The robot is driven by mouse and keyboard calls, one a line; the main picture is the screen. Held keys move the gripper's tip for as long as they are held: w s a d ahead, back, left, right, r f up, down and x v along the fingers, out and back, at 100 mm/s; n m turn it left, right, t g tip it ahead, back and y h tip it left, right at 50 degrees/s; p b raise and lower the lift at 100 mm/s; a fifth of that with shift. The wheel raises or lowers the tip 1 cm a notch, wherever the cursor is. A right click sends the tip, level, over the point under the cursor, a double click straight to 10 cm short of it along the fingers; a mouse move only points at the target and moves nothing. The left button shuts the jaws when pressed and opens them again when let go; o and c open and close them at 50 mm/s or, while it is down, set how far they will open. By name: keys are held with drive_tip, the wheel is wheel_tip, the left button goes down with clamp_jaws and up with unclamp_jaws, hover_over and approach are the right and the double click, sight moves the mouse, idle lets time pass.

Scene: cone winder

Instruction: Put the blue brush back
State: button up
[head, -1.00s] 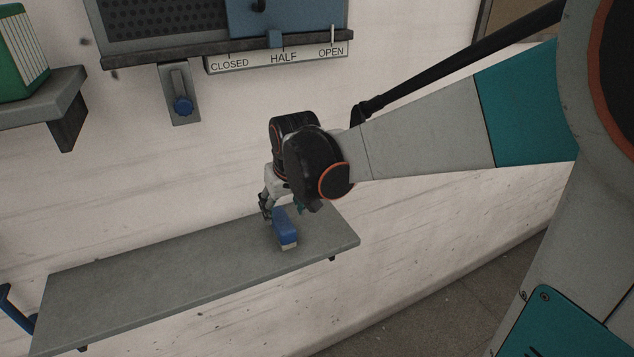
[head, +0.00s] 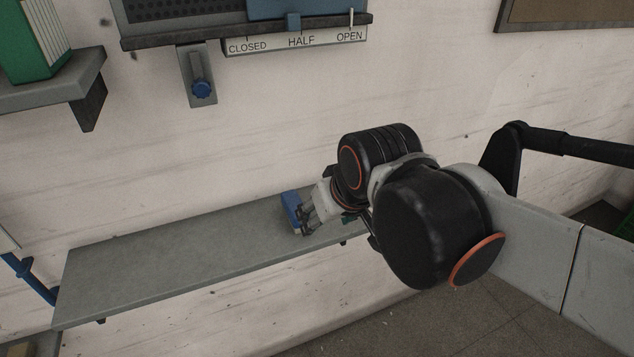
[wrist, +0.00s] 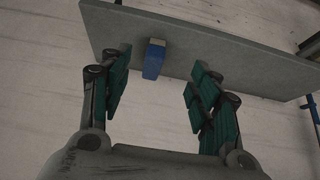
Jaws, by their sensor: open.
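The blue brush (head: 290,208) rests on the grey wall shelf (head: 170,254), toward its right end. In the wrist view the brush (wrist: 154,60) shows a blue body with a pale strip at its far end. My gripper (head: 303,222) is right beside the brush in the head view, on its right. In the wrist view my gripper (wrist: 160,88) is open, with its teal-padded fingers spread wide. The brush lies beyond the fingertips, between their lines and nearer the left finger. Nothing is held.
A slider panel marked CLOSED, HALF and OPEN (head: 297,43) is on the wall above. A green box (head: 33,45) stands on a small shelf (head: 60,79) at upper left. The grey shelf's left part is bare.

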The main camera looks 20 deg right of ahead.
drive_tip(key=shift+t, duration=0.4)
drive_tip(key=s, duration=0.2)
drive_tip(key=s+f, duration=0.1)
drive_tip(key=s, duration=0.1)
drive_tip(key=shift+s+f, duration=0.1)
drive_tip(key=shift+c, duration=0.5)
idle(0.4)
